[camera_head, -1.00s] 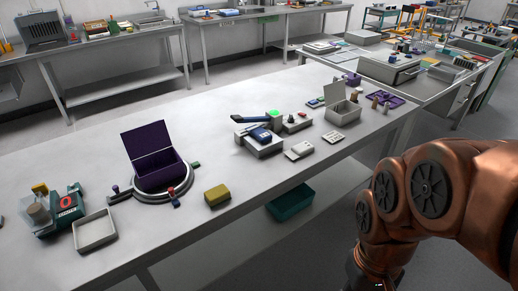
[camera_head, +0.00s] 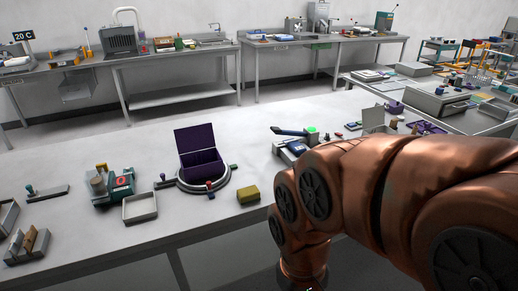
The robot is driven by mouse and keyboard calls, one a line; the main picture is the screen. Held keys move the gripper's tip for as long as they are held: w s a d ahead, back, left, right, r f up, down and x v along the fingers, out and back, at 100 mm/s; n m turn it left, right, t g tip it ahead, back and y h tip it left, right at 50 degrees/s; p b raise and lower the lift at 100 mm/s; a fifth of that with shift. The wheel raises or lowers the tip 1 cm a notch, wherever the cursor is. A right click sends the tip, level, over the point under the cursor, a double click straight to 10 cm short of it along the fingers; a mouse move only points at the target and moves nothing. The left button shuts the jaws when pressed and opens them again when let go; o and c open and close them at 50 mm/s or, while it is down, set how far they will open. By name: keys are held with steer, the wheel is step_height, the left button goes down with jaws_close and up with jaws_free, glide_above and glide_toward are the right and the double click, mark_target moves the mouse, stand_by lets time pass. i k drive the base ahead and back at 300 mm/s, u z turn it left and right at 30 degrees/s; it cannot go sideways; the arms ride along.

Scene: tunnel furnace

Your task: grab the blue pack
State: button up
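No item is plainly recognisable as the blue pack. A small blue item (camera_head: 297,147) sits on a pale device at the middle of the long table (camera_head: 225,225), partly hidden behind my copper arm. A dark blue lever-like part (camera_head: 287,131) stands beside it. My arm fills the right foreground and reaches down past the table's front edge. My gripper is not visible; the arm's lower end runs out at the bottom of the picture.
On the table are an open purple box (camera_head: 202,163) on a round base, a yellow block (camera_head: 248,195), an empty white tray (camera_head: 140,207), a green-and-grey device (camera_head: 121,187) and wooden pieces in a holder (camera_head: 28,243). Benches stand behind across a floor gap.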

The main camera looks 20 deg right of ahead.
mark_target(296, 147)
steer(key=u, duration=0.05)
steer(key=i, duration=1)
